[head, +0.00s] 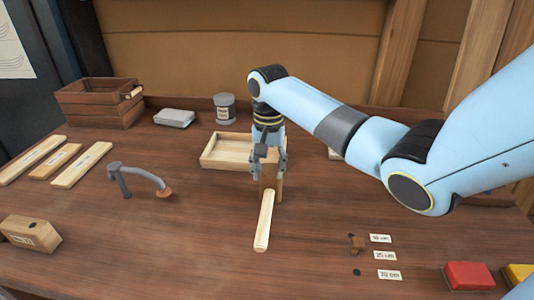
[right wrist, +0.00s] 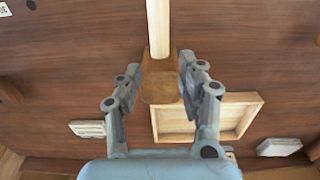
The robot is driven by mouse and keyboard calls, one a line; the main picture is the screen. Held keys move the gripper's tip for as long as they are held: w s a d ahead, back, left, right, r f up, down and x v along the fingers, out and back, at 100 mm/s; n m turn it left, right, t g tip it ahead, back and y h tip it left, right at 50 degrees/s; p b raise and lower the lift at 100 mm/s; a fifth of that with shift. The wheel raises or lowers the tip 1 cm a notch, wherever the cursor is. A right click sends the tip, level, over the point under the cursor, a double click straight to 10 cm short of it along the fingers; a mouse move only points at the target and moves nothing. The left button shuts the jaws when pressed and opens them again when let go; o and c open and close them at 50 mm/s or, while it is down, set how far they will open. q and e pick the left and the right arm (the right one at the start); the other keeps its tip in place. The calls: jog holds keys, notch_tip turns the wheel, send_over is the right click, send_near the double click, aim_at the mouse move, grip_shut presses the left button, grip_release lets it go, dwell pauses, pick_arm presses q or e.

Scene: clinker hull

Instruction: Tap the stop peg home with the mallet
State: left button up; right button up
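A wooden mallet lies on the bench, its pale handle (head: 265,222) pointing toward me and its brown head (head: 276,181) farther away. In the right wrist view the mallet head (right wrist: 161,83) is between the finger pads of my right gripper (right wrist: 161,78), with what look like thin gaps at its sides. The right gripper (head: 269,165) straddles the head from above, apparently not clamped. The small brown stop peg (head: 357,243) stands upright at the right, in a row of holes, partly above the surface. My left gripper is out of view.
A shallow wooden tray (head: 222,151) sits just behind the mallet. Paper length labels (head: 385,255) lie beside the peg. A red block (head: 468,276) is at front right. A bent grey holdfast (head: 140,175) and planks (head: 80,164) are at left. The front middle is clear.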

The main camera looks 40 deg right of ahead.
aim_at(269, 194)
jog(key=shift+f, duration=0.15)
jog(key=shift+s+a+f+b, duration=0.1)
jog(key=shift+f+b, duration=0.25)
jog(key=shift+f, duration=0.1)
notch_tip(269, 194, down, 5)
jog(key=b, duration=0.6)
jog(key=shift+f, duration=0.15)
jog(key=shift+f+b, duration=0.5)
jog(key=shift+f, duration=0.7)
grip_shut()
jog(key=shift+r, duration=0.1)
